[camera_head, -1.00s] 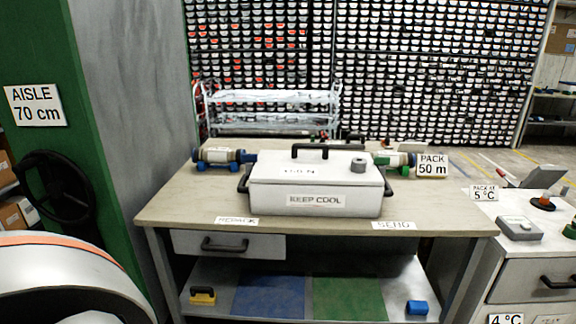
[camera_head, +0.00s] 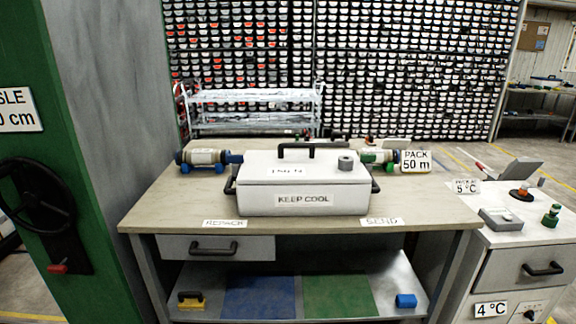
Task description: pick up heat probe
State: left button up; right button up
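I cannot tell for certain which thing is the heat probe. A small yellow tool with a black handle (camera_head: 190,300) lies on the lower shelf of the bench, at the left. A grey device (camera_head: 501,219), a red-topped knob on a dark base (camera_head: 521,193) and a green piece (camera_head: 551,215) stand on the white cabinet at the right. Neither of my grippers is in view.
The bench (camera_head: 170,205) carries a white KEEP COOL box (camera_head: 300,185) and capped cylinders at left (camera_head: 205,158) and right (camera_head: 378,157). A blue block (camera_head: 406,300) sits on the lower shelf. A green pillar with a black wheel (camera_head: 38,195) stands at left. A white cart (camera_head: 255,108) stands behind.

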aim_at(556, 209)
jog(key=z, duration=1.5)
jog(key=i+l, duration=0.25)
jog(key=i, duration=0.2)
jog(key=i+l, duration=0.3)
jog(key=i, duration=0.15)
jog(key=i+l, duration=0.25)
jog(key=i, duration=0.2)
jog(key=i+l, duration=0.25)
jog(key=i, duration=0.2)
